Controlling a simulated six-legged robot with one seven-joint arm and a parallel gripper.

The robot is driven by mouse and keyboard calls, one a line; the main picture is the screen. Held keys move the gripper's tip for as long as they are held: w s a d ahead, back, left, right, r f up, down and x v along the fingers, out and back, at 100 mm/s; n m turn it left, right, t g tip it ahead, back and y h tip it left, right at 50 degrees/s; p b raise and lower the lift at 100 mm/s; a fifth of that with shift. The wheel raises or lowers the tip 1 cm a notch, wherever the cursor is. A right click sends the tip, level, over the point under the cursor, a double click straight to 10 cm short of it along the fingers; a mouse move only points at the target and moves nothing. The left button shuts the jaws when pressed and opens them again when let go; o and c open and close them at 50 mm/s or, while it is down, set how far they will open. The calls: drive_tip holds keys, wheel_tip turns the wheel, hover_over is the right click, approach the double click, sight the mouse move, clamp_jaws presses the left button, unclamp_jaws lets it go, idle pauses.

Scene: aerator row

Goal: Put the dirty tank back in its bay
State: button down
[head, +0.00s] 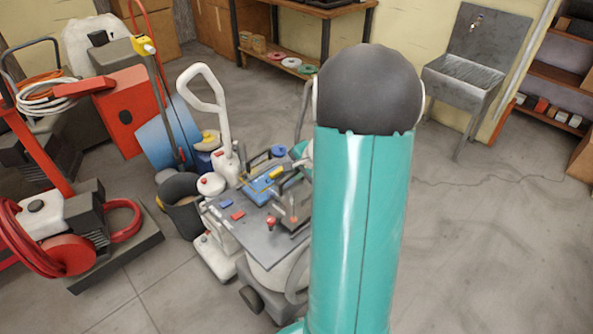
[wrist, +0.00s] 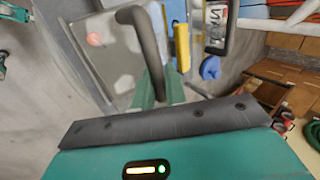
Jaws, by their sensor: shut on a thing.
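My gripper (wrist: 158,88) is shut on the dark curved handle (wrist: 148,40) of a tank in the wrist view. The tank body (wrist: 115,75) looks grey and see-through and lies beside and beyond the green fingers. In the head view the tank (head: 291,203) appears as a grey-brown box with a dark handle, over the grey work board (head: 250,238). Whether it touches the board I cannot tell. My teal arm hides part of it and my gripper there. I cannot make out the bay clearly.
A yellow block (head: 277,172), a blue tray (head: 262,188) and a blue roll (head: 278,151) sit near the tank. A white upright machine (head: 207,105) and dark bucket (head: 182,205) stand left. A red machine (head: 70,255) is farther left. Floor at right is clear.

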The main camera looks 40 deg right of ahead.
drive_tip(key=shift+f, duration=0.8)
drive_tip(key=c, duration=1.3)
unclamp_jaws()
drive_tip(key=shift+c, duration=0.2)
drive_tip(key=v, duration=1.3)
drive_tip(key=shift+s+r, duration=0.15)
drive_tip(key=shift+r, duration=0.2)
